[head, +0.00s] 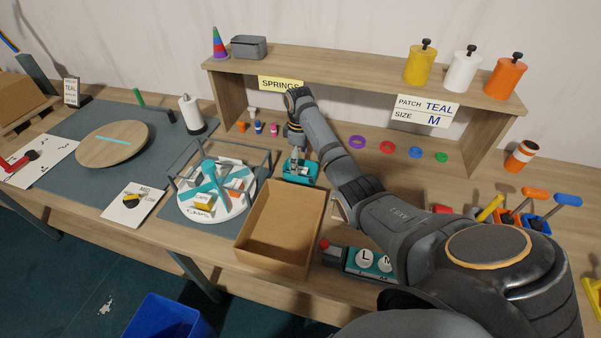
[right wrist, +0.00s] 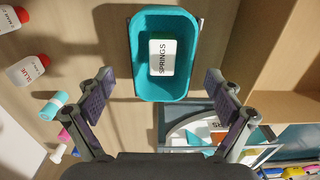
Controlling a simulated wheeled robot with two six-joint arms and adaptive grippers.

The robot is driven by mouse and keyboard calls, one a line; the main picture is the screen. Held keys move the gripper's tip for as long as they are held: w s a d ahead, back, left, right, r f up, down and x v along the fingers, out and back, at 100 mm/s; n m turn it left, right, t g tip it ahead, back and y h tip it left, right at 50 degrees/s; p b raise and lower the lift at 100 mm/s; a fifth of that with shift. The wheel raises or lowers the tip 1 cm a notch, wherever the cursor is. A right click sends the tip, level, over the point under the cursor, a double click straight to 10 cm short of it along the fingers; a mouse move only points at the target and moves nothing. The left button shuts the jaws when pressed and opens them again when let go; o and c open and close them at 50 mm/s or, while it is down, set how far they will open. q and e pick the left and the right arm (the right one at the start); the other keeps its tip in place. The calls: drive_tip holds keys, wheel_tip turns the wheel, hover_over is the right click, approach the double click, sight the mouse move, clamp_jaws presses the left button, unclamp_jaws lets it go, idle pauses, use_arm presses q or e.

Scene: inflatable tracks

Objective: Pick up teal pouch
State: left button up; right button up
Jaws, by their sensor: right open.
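No item is clearly recognisable as a teal pouch. An open teal tub (right wrist: 141,60) holds a white block (right wrist: 162,57) marked SPRINGS; the tub also shows in the head view (head: 312,174), partly behind my right gripper. My right gripper (head: 294,157) points down over this tub. In the right wrist view my right gripper (right wrist: 161,82) is open, its fingers apart on either side of the tub's near end, with nothing held. My left gripper is not in view.
An empty brown box (head: 250,247) stands in front of the tub. A wooden shelf (head: 370,75) with a SPRINGS sign (head: 281,84) rises behind. Coloured rings (head: 387,147) lie under it. A round wooden board (head: 90,152) lies on the mat at left.

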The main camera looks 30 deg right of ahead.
drive_tip(key=shift+s+a+f+p, duration=0.1)
drive_tip(key=shift+a+f+p, duration=0.1)
drive_tip(key=shift+f+p, duration=0.3)
wheel_tip(320, 180, down, 3)
drive_tip(key=shift+f, duration=0.55)
drive_tip(key=shift+r, duration=0.1)
drive_tip(key=c, duration=0.3)
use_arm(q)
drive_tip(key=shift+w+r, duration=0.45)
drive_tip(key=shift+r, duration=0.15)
use_arm(e)
drive_tip(key=c, duration=1)
drive_tip(key=shift+o, duration=0.2)
